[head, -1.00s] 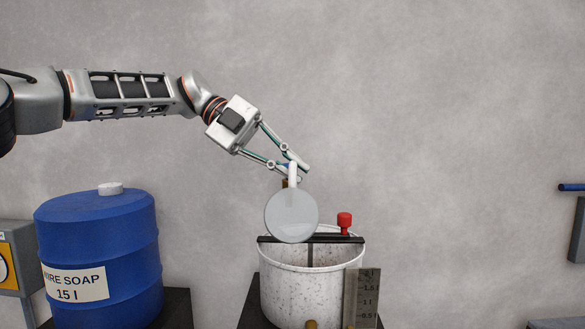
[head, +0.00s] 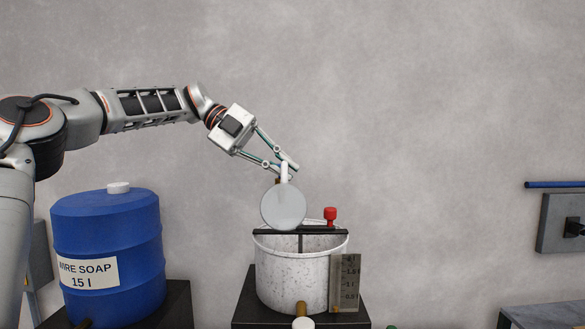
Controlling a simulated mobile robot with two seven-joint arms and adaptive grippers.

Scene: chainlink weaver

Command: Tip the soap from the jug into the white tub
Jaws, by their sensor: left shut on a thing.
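The jug (head: 284,206) is a pale grey vessel, with its round end facing me. My left gripper (head: 289,170) is shut on the jug's upright white handle. The jug is over the white tub (head: 290,283), at the left part of its rim. I cannot see the soap, nor tell whether any is flowing. The tub is speckled and open at the top, with a dark bar across its mouth. My right gripper is not in view.
A blue drum (head: 110,250) labelled wire soap, 15 l, stands at the left. A red knob (head: 330,215) rises from the tub's bar. A level gauge (head: 346,282) is at the tub's front right.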

